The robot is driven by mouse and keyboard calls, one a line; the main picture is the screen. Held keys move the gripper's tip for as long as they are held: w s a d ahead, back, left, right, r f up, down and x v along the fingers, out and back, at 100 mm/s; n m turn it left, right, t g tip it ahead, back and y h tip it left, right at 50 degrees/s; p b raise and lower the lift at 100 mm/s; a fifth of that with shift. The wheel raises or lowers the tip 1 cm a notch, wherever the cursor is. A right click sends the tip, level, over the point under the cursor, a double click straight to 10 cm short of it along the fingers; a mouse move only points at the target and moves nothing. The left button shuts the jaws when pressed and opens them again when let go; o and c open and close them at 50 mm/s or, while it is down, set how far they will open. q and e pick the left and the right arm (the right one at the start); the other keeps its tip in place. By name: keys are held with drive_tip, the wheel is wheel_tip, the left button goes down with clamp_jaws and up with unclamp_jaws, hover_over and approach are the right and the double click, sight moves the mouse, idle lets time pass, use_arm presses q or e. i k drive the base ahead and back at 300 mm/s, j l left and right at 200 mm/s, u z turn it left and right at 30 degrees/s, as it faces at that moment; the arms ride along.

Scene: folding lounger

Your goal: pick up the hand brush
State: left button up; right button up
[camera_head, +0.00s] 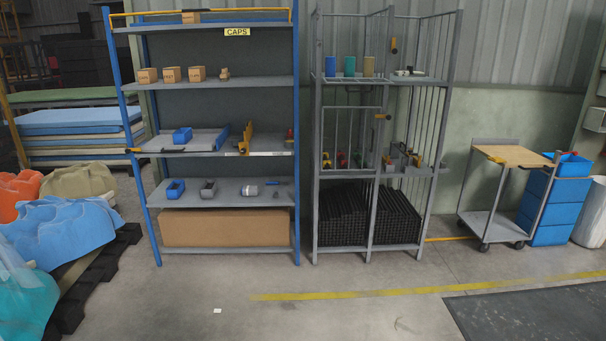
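I cannot make out the hand brush for sure at this distance. A small blue item (272,183) lies at the right of the lower shelf of the blue-and-grey rack, too small to identify. A flat pale and dark item (408,73) lies on the upper shelf of the wire cage, also unclear. Several small red, yellow and dark items (357,160) sit on the cage's middle shelf. Neither of my grippers shows in the head view.
The rack (221,142) stands left of the wire cage (380,110). A wooden-topped trolley (512,156) and blue crates (556,205) stand right. Bagged bundles on dark pallets (100,268) are at left. The floor (250,275) before the rack is mostly clear; a dark mat (530,312) lies right.

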sight(225, 76)
drive_tip(key=i+j+z, duration=0.1)
drive_tip(key=i, duration=1.55)
drive_tip(key=i+z, duration=0.2)
drive_tip(key=i, duration=0.35)
drive_tip(key=i+j+z, duration=0.2)
drive_tip(key=i, duration=0.3)
